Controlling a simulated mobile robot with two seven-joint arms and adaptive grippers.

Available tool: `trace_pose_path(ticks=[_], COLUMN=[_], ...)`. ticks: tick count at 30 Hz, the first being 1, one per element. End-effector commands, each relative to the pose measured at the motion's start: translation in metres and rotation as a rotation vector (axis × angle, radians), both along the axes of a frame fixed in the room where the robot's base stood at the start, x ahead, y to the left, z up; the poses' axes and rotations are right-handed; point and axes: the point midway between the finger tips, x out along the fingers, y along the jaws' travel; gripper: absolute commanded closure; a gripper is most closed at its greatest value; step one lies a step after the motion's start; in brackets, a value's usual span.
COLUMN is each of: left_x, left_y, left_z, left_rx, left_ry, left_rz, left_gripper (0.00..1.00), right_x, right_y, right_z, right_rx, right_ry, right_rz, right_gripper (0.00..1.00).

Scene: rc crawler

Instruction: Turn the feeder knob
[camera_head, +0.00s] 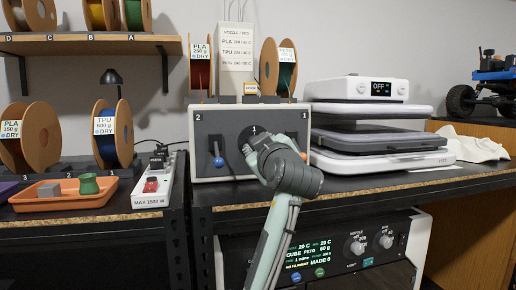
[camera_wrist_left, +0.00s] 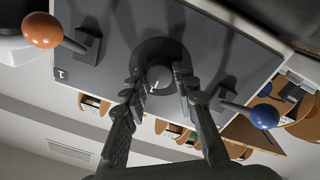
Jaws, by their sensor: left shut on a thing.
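The feeder box (camera_head: 222,135) is a grey-fronted unit on the bench, marked 2 at left and 1 at right. Its knob sits mid-panel on a round dark base; in the head view my left gripper (camera_head: 258,148) and wrist mostly hide it. In the left wrist view, the round grey knob (camera_wrist_left: 159,79) with a short white pointer mark lies between the two fingers of my left gripper (camera_wrist_left: 158,86), which is shut on it. A lever with a blue ball (camera_head: 218,162) is left of the knob. An orange-ball lever (camera_wrist_left: 42,30) shows in the wrist view. My right gripper is out of view.
A white machine reading OFF (camera_head: 381,89) stands right of the feeder. A power strip (camera_head: 152,186), an orange tray (camera_head: 63,193) and filament spools (camera_head: 113,134) are at left. Below the bench is a printer panel (camera_head: 315,250) with knobs and a lit display.

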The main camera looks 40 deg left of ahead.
Motion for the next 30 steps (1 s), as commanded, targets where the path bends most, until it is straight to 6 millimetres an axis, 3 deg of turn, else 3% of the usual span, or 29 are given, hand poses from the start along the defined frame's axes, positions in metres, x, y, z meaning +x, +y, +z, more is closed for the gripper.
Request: trace_pose_path(ticks=[6, 7, 12, 22, 30], left_x=[-0.001, -0.001, 0.0, -0.002, -0.033], left_y=[0.0, 0.0, 0.0, -0.003, -0.037], left_z=[-0.001, -0.001, -0.001, 0.0, -0.002], left_rx=[-0.003, -0.003, -0.002, -0.001, -0.005], left_ry=[0.002, 0.002, 0.001, -0.001, -0.001], left_rz=[0.001, 0.001, 0.001, -0.001, -0.005], left_gripper=[1.0, 0.7, 0.51, 0.51, 0.51], right_x=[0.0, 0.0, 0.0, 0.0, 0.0], right_y=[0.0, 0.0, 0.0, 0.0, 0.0], right_z=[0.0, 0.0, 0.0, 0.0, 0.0], right_rx=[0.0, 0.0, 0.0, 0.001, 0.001], right_ry=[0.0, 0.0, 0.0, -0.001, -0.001], right_rz=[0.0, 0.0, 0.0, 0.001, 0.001], right_gripper=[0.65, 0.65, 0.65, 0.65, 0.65])
